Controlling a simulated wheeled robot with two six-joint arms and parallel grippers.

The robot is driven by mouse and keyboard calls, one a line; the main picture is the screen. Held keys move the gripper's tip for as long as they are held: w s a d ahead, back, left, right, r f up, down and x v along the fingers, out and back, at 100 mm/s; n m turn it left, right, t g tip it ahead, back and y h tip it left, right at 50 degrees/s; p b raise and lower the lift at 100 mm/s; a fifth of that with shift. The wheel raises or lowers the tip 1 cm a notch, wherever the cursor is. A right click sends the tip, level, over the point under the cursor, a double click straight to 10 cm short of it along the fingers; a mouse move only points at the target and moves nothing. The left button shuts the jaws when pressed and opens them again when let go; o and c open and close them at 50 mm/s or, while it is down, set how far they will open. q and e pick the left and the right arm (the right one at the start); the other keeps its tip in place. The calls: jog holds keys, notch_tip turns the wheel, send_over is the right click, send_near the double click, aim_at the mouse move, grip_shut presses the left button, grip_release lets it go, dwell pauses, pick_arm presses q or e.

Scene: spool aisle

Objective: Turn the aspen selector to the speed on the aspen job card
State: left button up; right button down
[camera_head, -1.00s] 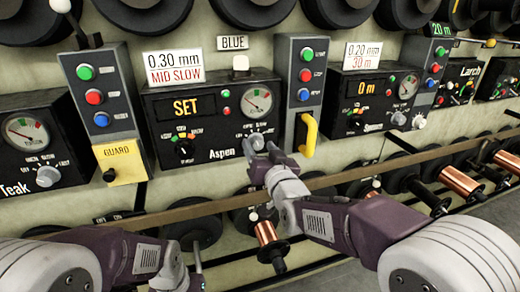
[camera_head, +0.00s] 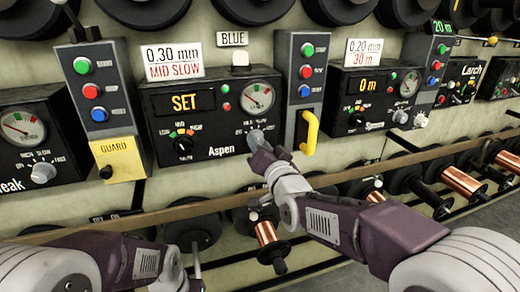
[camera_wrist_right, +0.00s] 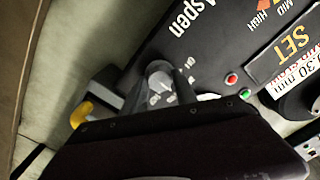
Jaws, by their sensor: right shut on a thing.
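The Aspen selector (camera_head: 256,138) is a grey knob at the lower right of the black Aspen panel (camera_head: 206,126), below its gauge. My right gripper (camera_head: 262,152) is shut on it; the fingers hide much of the knob and its scale. In the right wrist view the round knob (camera_wrist_right: 158,70) shows beside small white scale marks, and I cannot read which mark it points to. The Aspen job card (camera_head: 172,63) above the panel reads "0.30 mm" and "MID SLOW". The display (camera_head: 184,102) reads "SET".
A yellow handle (camera_head: 308,132) stands just right of the right gripper, below a grey button box (camera_head: 305,70). A black tension knob (camera_head: 183,144) is on the panel's left. A yellow guard (camera_head: 118,160) is further left. A rail (camera_head: 190,212) and spools lie below.

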jog(key=shift+f+m+b, duration=0.1)
jog(key=shift+m+b, duration=0.5)
jog(key=shift+m, duration=0.6)
jog(key=c, duration=1)
grip_release()
jog(key=shift+o, duration=0.2)
jog(key=shift+s, duration=0.1)
jog(key=p+v, duration=0.2)
jog(key=v, duration=0.7)
